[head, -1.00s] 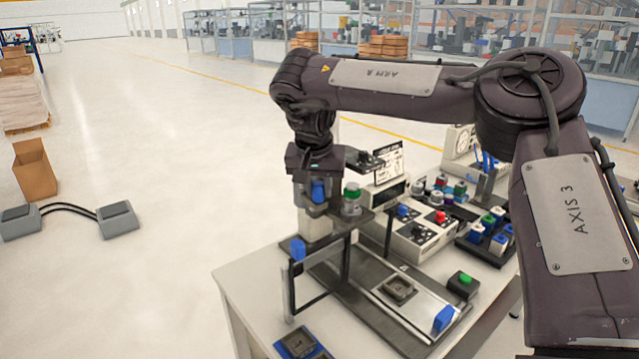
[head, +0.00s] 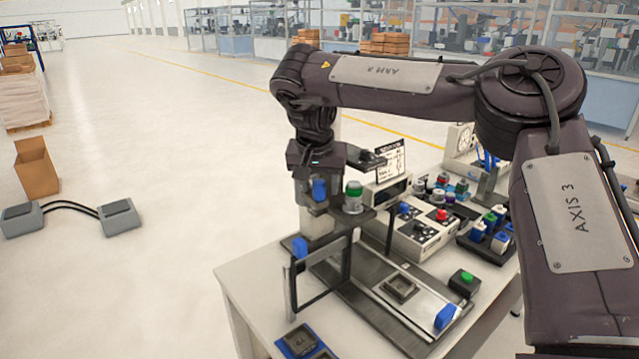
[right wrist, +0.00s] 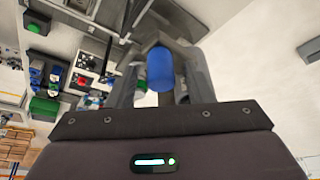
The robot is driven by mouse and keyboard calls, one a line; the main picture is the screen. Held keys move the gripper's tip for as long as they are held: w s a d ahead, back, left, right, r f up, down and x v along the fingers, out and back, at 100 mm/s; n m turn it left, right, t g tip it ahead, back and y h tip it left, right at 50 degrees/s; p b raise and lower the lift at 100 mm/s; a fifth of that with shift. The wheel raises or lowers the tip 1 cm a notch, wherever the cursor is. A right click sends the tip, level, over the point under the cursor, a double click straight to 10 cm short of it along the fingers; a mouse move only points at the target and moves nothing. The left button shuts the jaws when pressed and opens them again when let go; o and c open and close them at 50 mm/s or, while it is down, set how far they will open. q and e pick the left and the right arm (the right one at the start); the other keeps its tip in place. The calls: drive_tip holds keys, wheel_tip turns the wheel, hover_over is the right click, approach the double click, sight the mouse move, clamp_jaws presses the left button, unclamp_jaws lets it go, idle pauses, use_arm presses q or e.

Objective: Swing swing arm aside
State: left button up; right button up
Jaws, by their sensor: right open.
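My right gripper (head: 318,200) points down over the left part of the bench fixture. Its fingers are open, with a blue knob (head: 319,189) between them. The right wrist view also shows the blue knob (right wrist: 160,70) between the spread fingers; I cannot tell whether they touch it. The knob seems to stand on a dark arm or plate, probably the swing arm, that also carries a green-topped round part (head: 354,192). Below is a dark open frame (head: 322,290) with a blue block (head: 300,247) at its upper left corner. My left gripper is out of view.
The white bench (head: 240,285) also carries a rail with a square dark socket (head: 400,289), a blue block (head: 445,316), a green button box (head: 465,283) and a control box (head: 425,235). Several coloured parts stand behind. Floor left of the bench is open, with grey pedals (head: 120,217).

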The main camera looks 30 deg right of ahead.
drive_tip(key=shift+v, duration=1.15)
drive_tip(key=p+v, duration=0.3)
drive_tip(key=v, duration=0.2)
drive_tip(key=shift+r, duration=0.2)
